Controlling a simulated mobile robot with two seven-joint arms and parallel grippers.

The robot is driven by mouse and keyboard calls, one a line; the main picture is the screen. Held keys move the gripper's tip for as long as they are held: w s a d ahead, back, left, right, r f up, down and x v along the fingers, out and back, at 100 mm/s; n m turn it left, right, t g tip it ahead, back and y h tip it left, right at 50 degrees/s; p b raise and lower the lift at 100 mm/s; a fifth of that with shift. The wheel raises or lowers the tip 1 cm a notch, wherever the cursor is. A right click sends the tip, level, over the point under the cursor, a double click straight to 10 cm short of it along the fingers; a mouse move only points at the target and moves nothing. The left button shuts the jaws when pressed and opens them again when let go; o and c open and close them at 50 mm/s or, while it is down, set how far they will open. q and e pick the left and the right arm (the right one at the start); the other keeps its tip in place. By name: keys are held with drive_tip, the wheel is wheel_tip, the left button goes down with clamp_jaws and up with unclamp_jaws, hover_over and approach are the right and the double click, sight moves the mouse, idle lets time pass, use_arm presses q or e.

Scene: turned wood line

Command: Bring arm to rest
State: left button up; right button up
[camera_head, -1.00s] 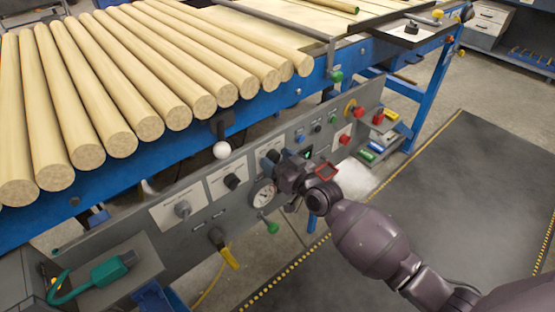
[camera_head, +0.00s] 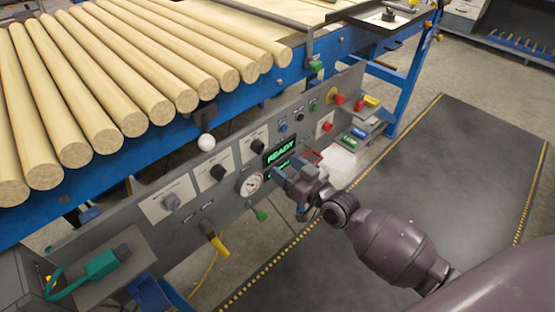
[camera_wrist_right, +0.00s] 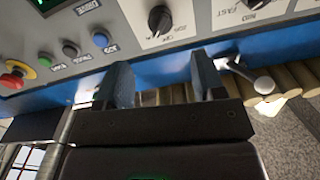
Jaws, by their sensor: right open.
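My right arm comes in from the lower right in the head view. Its gripper (camera_head: 280,178) is in front of the grey control panel (camera_head: 232,205), just below the green display reading READY (camera_head: 281,150). In the right wrist view the two fingers of the right gripper (camera_wrist_right: 160,85) stand apart with nothing between them. The panel's knob row, with a black knob (camera_wrist_right: 159,20), shows beyond the fingertips. I cannot tell the exact gap to the panel. My left gripper is not in view.
Turned wood rods (camera_head: 130,75) lie on the blue-framed table above the panel. A pressure gauge (camera_head: 251,184), a white ball-ended lever (camera_head: 206,142) and a red emergency button (camera_head: 338,99) are close by. A dark floor mat (camera_head: 450,160) lies clear at the right.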

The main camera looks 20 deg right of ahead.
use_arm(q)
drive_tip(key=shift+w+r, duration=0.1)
use_arm(e)
drive_tip(key=shift+s+d, duration=0.15)
drive_tip(key=shift+s, duration=0.45)
use_arm(q)
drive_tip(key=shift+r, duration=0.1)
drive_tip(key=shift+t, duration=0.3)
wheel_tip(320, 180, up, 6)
drive_tip(key=p, duration=0.6)
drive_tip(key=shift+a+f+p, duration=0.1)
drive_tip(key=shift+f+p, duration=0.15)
drive_tip(key=shift+p, duration=0.1)
use_arm(e)
drive_tip(key=s+d+f+g+h, duration=0.1)
drive_tip(key=s+f+g+h, duration=0.1)
drive_tip(key=s, duration=1.2)
drive_tip(key=s+d+f+m+g+h, duration=0.1)
drive_tip(key=s+d+f+g+h, duration=0.1)
drive_tip(key=s, duration=1.1)
drive_tip(key=shift+s+d+f+g+h, duration=0.35)
drive_tip(key=shift+f+g+h, duration=0.25)
drive_tip(key=shift+g+h, duration=0.45)
